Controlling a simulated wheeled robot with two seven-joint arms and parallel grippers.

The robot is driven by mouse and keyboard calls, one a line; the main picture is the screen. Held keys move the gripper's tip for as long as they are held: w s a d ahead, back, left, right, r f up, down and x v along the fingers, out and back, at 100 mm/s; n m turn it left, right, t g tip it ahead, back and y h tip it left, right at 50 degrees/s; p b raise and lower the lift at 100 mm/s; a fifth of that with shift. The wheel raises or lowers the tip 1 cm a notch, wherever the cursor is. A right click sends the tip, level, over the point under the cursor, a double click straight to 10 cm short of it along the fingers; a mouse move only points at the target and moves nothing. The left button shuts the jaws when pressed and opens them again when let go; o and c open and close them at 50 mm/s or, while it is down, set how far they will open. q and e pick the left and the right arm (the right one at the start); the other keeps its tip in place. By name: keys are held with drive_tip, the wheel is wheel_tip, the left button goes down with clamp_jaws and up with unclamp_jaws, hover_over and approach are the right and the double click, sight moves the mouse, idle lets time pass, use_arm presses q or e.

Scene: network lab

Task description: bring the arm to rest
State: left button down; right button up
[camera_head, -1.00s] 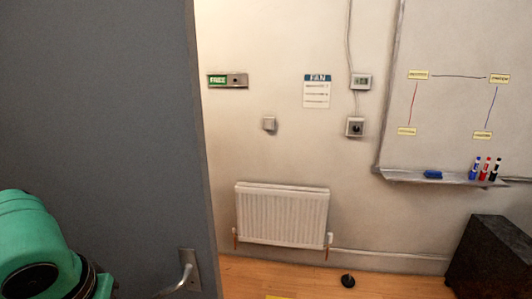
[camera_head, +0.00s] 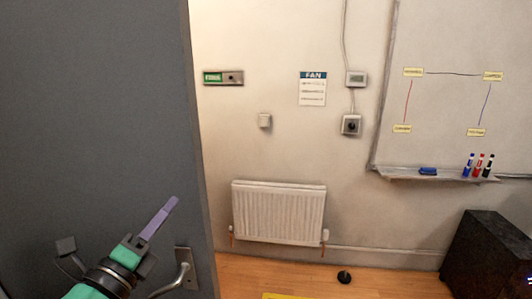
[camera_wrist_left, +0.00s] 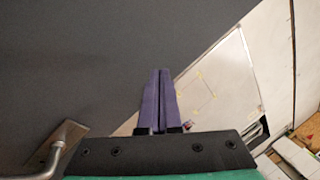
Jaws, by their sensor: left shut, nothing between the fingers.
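My left gripper (camera_head: 172,203) shows at the lower left of the head view, in front of the dark grey door (camera_head: 95,110). Its purple fingers point up and to the right, and they are together with nothing between them. In the left wrist view the two fingers (camera_wrist_left: 161,75) lie side by side, shut and empty. The door handle (camera_head: 184,272) is just below and right of the gripper in the head view, apart from the fingers. My right gripper is not in view.
A white radiator (camera_head: 279,212) is on the wall beyond the door edge. A whiteboard (camera_head: 455,40) with a pen tray (camera_head: 440,176) hangs at the right. A black box (camera_head: 490,255) and a small black doorstop-like object (camera_head: 344,277) stand on the wooden floor (camera_head: 385,287).

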use_arm(q)
drive_tip(key=s+a+f+n+g+y, duration=0.2)
drive_tip(key=a+f+n+g+y, duration=0.2)
drive_tip(key=f+n, duration=0.55)
drive_tip(key=s+a+f+n+g+y, duration=0.25)
drive_tip(key=a+f+n+y, duration=0.2)
drive_tip(key=f+n, duration=0.55)
drive_tip(key=s+d+f+n+g+h, duration=0.1)
drive_tip(key=s+d+f+n+g, duration=0.3)
drive_tip(key=s+f, duration=0.35)
drive_tip(key=s+d+f+n+g+h, duration=0.1)
drive_tip(key=s+f+n+g+h, duration=0.15)
drive_tip(key=s+f+g, duration=0.5)
wheel_tip(320, 180, down, 23)
drive_tip(key=s+a+f+y, duration=0.1)
drive_tip(key=s+a+f, duration=0.2)
drive_tip(key=s+f, duration=1.2)
drive_tip(key=shift+s+a+f+g, duration=0.2)
drive_tip(key=shift+s+f+g, duration=0.15)
drive_tip(key=shift+s, duration=0.9)
